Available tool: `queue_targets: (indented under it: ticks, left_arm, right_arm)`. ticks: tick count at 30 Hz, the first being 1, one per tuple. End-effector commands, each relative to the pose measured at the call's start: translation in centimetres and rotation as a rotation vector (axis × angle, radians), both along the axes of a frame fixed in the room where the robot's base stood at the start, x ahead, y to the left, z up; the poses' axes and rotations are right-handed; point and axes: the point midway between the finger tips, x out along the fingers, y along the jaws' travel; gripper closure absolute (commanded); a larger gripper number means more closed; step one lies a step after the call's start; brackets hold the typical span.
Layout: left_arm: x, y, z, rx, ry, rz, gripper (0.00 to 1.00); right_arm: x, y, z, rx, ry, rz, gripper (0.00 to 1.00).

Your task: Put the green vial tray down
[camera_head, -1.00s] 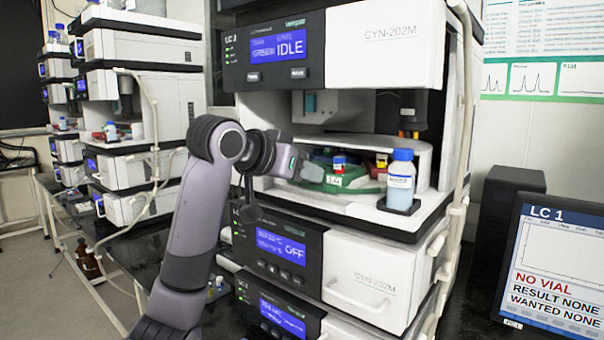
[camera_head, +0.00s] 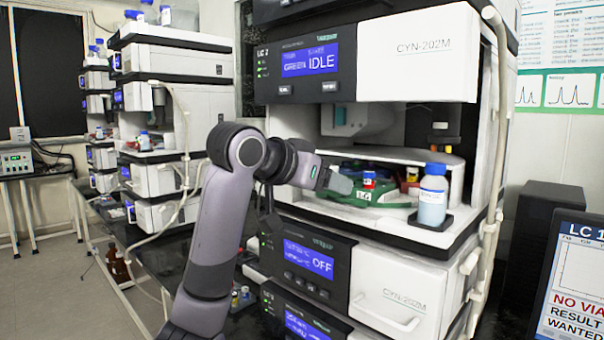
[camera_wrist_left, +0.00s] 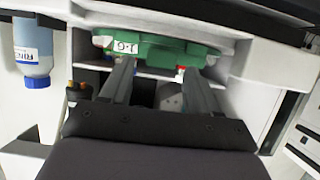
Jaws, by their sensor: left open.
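The tray also shows at the top of the left wrist view (camera_wrist_left: 170,52). My left gripper (camera_head: 342,184) reaches into the bay from the left, at the tray's near left side. In the left wrist view its two fingers (camera_wrist_left: 156,78) are apart and point toward the tray. I cannot tell whether they touch it. My right gripper is not in view.
A blue-capped bottle (camera_head: 432,200) stands in a black holder at the bay's front right corner. The upper housing (camera_head: 410,55) overhangs the bay. Tubing (camera_head: 489,150) runs down the unit's right side. A monitor (camera_head: 575,275) stands at the right. More stacks stand behind at the left.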

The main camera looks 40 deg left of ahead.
Motion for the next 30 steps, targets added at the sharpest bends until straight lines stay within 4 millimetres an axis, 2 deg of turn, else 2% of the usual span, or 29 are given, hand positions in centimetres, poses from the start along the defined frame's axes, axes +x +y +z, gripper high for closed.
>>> queue_targets:
  ticks: [6,12,18,30]
  left_arm:
    - [-4.6,0.4,2.0,0.004,-0.007,0.003,0.39]
    - [-7.7,0.7,3.3,0.003,-0.005,0.002,0.39]
    - [-9.0,0.8,3.8,0.001,-0.001,0.001,0.39]
    - [-9.1,0.8,3.8,0.001,0.000,0.001,0.39]
  right_arm:
    - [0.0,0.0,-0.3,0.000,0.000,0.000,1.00]
    - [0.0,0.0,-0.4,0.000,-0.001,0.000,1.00]
    - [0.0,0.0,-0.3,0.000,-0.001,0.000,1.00]
    - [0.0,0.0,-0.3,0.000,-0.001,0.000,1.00]
